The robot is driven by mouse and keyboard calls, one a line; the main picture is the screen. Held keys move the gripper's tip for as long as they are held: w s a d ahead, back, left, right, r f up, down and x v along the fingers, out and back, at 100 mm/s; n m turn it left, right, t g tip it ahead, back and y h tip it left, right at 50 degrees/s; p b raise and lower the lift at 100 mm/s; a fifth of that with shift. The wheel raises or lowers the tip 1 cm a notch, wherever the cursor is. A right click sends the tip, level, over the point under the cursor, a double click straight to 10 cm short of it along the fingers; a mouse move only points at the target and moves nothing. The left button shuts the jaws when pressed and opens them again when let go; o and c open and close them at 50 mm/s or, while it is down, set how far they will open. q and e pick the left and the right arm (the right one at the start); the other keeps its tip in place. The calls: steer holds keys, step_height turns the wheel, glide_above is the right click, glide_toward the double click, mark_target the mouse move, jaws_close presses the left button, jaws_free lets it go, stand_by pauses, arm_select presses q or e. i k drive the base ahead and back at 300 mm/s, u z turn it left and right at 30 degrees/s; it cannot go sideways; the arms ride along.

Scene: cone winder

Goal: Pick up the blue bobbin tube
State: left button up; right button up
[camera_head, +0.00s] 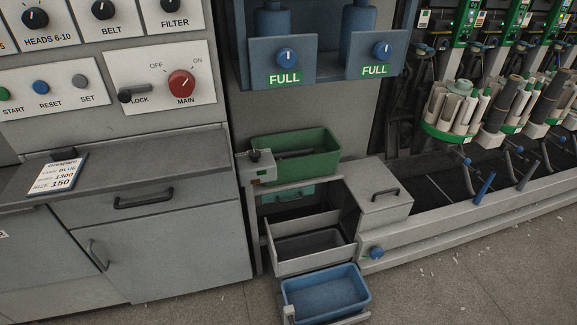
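A slim blue tube (484,188), likely the blue bobbin tube, stands tilted at the winder's dark lower bed on the right. Its lower end is by the bed's front rail. A similar dark grey tube (528,176) leans further right. Neither of my grippers is in view, and nothing is seen touching the blue tube.
A blue bin (326,312) sits low on the floor side, below an open grey drawer (312,263). A green bin (325,141) stands above. A grey lidded box (372,207) adjoins the winder rail (460,224). Spindle carousels (433,128) overhang the bed. The floor at right is open.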

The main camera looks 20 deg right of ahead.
mark_target(477, 200)
steer(key=z, duration=1)
